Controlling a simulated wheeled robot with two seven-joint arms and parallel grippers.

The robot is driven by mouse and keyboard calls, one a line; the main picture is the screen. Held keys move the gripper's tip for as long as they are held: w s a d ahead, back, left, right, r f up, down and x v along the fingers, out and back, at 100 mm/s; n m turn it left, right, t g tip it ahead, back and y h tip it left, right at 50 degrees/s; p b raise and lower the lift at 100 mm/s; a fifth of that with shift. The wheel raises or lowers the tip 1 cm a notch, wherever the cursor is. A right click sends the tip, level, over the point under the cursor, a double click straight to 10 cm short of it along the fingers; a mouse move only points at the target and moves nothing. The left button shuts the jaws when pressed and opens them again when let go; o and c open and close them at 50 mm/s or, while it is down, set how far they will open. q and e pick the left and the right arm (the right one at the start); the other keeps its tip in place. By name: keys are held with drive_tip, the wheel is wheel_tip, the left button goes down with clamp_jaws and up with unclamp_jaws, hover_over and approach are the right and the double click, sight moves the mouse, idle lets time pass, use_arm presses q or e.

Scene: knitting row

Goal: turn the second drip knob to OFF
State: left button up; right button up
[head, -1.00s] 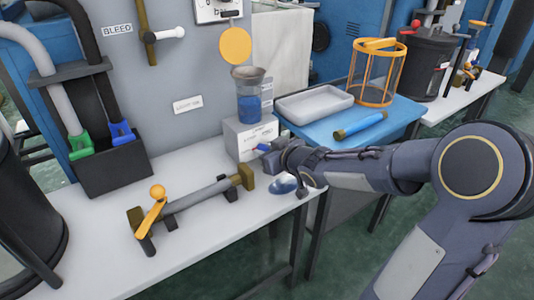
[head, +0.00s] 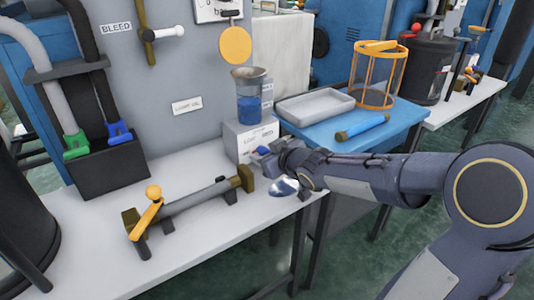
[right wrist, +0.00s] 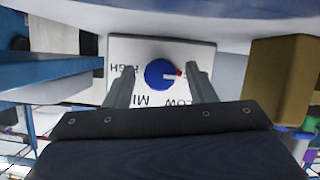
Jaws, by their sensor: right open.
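A white box (head: 243,143) stands on the bench under a beaker of blue liquid. On it is a round blue knob (right wrist: 160,73) with a red pointer mark, also partly visible in the head view (head: 260,151). In the right wrist view the dial lettering is upside down: HIGH at left, MID below, LOW at lower right. The red mark points right, toward a label partly hidden by a finger. My right gripper (right wrist: 160,82) is open, its fingers on either side of the knob; I cannot tell whether they touch it. My left gripper is out of view.
A grey rod with an orange lever (head: 147,212) lies on the bench left of the box. A blue table (head: 405,115) at right holds a grey tray (head: 315,106), a blue tube (head: 362,127) and an orange cage (head: 379,75). The bench front is clear.

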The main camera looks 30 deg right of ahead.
drive_tip(key=shift+s+r+p, duration=0.3)
drive_tip(key=shift+r+p, duration=0.05)
drive_tip(key=p+v, duration=0.4)
drive_tip(key=v, duration=0.2)
drive_tip(key=shift+s+r+p, duration=0.1)
drive_tip(key=shift+s+p, duration=0.05)
drive_tip(key=shift+p, duration=0.2)
drive_tip(key=shift+s, duration=0.35)
drive_tip(key=shift+s+d, duration=0.1)
drive_tip(key=shift+s, duration=0.25)
drive_tip(key=s+a+f+m+g+y, duration=0.2)
drive_tip(key=s+a+g, duration=0.3)
drive_tip(key=s, duration=0.6)
drive_tip(key=s+a+f+m+g+y, duration=0.1)
drive_tip(key=s+a+f+m+g, duration=0.15)
drive_tip(key=s+a, duration=0.6)
wheel_tip(320, 180, up, 30)
drive_tip(key=s+d+p, duration=0.1)
drive_tip(key=p, duration=2.8)
drive_tip(key=shift+s+d, duration=0.4)
